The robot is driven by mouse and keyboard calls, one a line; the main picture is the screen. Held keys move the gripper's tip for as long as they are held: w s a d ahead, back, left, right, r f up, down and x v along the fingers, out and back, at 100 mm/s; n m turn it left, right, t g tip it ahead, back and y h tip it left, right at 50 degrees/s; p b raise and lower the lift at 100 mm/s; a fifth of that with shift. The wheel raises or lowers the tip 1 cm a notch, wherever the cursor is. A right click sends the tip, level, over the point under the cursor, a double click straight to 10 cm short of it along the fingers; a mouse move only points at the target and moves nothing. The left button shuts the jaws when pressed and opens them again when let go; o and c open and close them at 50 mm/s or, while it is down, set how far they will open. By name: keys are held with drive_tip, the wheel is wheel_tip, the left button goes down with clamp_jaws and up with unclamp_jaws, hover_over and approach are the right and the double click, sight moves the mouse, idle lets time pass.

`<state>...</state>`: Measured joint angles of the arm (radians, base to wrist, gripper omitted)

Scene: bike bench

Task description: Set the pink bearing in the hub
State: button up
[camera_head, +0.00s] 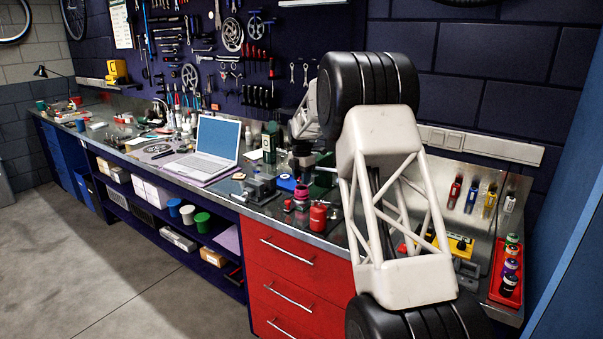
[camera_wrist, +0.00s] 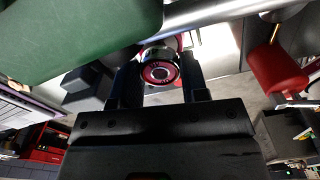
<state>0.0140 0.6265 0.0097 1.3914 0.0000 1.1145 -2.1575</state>
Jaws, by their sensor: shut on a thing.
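In the wrist view my gripper (camera_wrist: 159,80) is shut, with its dark fingers on either side of the pink bearing (camera_wrist: 160,73). The bearing shows a round pink face with a dark centre and a pale metal rim. In the head view my gripper (camera_head: 302,162) is small and dark, low over the bench near the red drawers. A pink round piece (camera_head: 301,194) shows just below it; I cannot tell whether it is part of the hub. I cannot make out the hub clearly, nor whether the bearing touches it.
A red bottle (camera_head: 318,216) stands close on the right, near the bench's front edge. A dark grey vise-like block (camera_head: 260,188) and a blue round item (camera_head: 286,183) are to the left. A laptop (camera_head: 213,145) lies farther left. A red tray (camera_head: 508,280) is at far right.

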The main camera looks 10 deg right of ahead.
drive_tip(key=shift+f, duration=0.65)
drive_tip(key=shift+f, duration=0.2)
idle(1.5)
drive_tip(key=shift+r, duration=0.85)
idle(4.0)
drive_tip(key=shift+f, duration=0.35)
idle(0.5)
